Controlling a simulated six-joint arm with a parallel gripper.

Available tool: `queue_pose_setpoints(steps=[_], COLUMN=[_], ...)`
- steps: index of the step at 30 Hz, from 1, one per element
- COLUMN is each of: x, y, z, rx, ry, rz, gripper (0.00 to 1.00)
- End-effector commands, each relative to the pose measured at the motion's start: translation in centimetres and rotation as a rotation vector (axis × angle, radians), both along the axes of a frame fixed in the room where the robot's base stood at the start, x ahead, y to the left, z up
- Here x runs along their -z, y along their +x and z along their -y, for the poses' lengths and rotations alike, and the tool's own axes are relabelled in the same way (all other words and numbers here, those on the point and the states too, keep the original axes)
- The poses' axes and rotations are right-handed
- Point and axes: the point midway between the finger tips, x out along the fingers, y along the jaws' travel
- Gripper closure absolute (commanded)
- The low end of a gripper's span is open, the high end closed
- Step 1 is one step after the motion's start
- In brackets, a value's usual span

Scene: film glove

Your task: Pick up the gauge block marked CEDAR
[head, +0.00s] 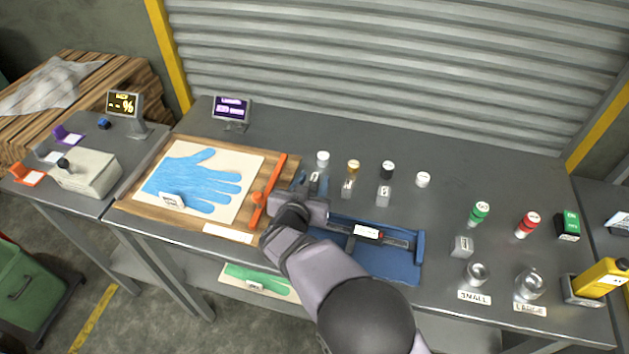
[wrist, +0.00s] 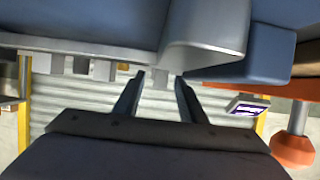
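Several small grey gauge blocks stand on the bench: one (head: 314,184) at my gripper, one (head: 347,188) to its right, one (head: 384,196) further right, and another (head: 462,246) near the small cup. Their markings are too small to read, so I cannot tell which is CEDAR. In the wrist view my gripper (wrist: 160,77) is open.
The blue fixture (head: 385,262) lies beneath my arm. Left is a wooden board (head: 130,208) with a blue glove and an orange clamp bar (head: 268,190). Capped pieces, including a white one (head: 323,158), stand behind the blocks. The bench's back is mostly clear.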

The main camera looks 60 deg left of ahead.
Motion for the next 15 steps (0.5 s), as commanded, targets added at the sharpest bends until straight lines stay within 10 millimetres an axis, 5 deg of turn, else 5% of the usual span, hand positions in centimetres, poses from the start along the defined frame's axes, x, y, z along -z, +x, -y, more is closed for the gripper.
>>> queue_pose_setpoints(steps=[1,5,15], x=[0.00,-0.01,-0.19], y=[-0.01,-0.02,-0.03], z=[0.01,0.02,0.00], rx=[0.000,0.000,0.000], ry=[0.000,0.000,0.001], rz=[0.000,0.000,0.000], gripper=[0.70,1.00,1.00])
